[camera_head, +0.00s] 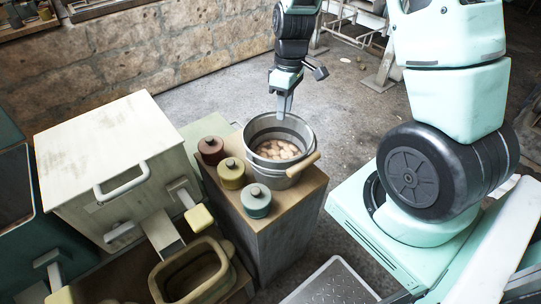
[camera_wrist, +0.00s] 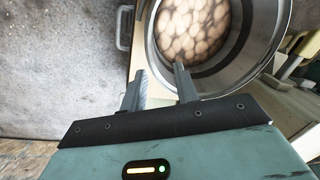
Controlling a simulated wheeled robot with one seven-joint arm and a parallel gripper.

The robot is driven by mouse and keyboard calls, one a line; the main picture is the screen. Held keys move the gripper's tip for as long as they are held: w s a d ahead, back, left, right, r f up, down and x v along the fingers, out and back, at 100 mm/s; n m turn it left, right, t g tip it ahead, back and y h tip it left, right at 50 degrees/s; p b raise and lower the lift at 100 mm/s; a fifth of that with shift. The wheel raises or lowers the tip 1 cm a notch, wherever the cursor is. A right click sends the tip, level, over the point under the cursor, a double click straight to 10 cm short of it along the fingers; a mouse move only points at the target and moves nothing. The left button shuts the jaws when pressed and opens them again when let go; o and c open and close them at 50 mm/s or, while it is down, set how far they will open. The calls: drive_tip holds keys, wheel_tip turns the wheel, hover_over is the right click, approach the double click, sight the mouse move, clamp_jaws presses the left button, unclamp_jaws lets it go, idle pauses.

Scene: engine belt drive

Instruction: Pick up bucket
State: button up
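The bucket (camera_head: 285,135) is a grey metal pail with a wooden grip on its handle, standing upright on a wood-topped stand. It holds several pale brown, egg-shaped things (camera_head: 277,150). My gripper (camera_head: 284,106) points down at the bucket's far rim. In the wrist view, my gripper (camera_wrist: 158,78) is open, with the right finger over the inside of the bucket (camera_wrist: 160,45) and the left finger outside it. The rim lies between the fingers; I cannot tell whether they touch it.
Three lidded jars, red (camera_head: 211,150), yellow (camera_head: 231,173) and teal (camera_head: 256,200), stand left of the bucket on the stand's top (camera_head: 308,182). A white box (camera_head: 105,150) with a handle is further left.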

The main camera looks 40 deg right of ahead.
sight(283, 126)
drive_tip(key=f, duration=0.7)
drive_tip(key=shift+s+a+f+b, duration=0.1)
drive_tip(key=shift+s+a+b, duration=0.15)
drive_tip(key=shift+a+b, duration=0.05)
drive_tip(key=shift+c, duration=0.2)
clamp_jaws()
idle(1.0)
